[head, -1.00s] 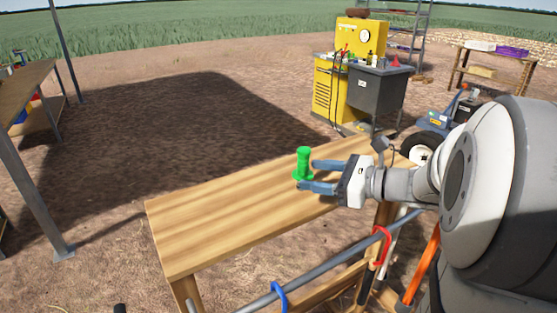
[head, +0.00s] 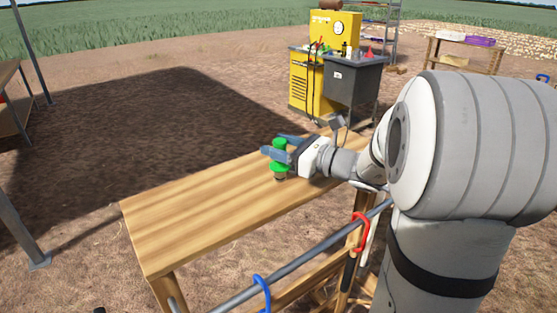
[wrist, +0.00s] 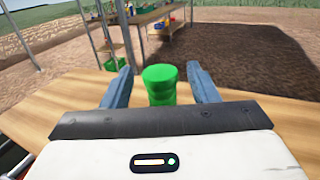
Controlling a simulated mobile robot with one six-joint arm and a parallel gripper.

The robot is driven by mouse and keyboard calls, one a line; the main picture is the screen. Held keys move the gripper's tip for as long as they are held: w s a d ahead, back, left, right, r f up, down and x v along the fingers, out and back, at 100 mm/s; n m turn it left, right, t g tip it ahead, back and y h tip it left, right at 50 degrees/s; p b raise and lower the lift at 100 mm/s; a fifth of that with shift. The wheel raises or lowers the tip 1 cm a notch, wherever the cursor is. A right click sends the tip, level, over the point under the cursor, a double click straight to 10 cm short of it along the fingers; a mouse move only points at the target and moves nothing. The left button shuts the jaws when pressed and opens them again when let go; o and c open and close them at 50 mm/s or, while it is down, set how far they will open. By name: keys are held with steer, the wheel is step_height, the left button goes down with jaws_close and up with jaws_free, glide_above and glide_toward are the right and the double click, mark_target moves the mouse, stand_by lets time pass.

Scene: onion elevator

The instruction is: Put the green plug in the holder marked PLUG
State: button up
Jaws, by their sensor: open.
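In the wrist view the plug (wrist: 160,84) stands between the two fingers (wrist: 161,75), with a gap on each side. I cannot make out a holder marked PLUG in either view.
The wooden bench (head: 190,215) is bare to the left. A rail with a blue hook (head: 261,292) and a red hook (head: 361,232) runs along its near side. A yellow cabinet (head: 312,85) and a grey cart (head: 355,85) stand behind. A shelving table (wrist: 160,22) shows in the wrist view.

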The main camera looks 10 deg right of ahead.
jaws_close()
stand_by(0.5)
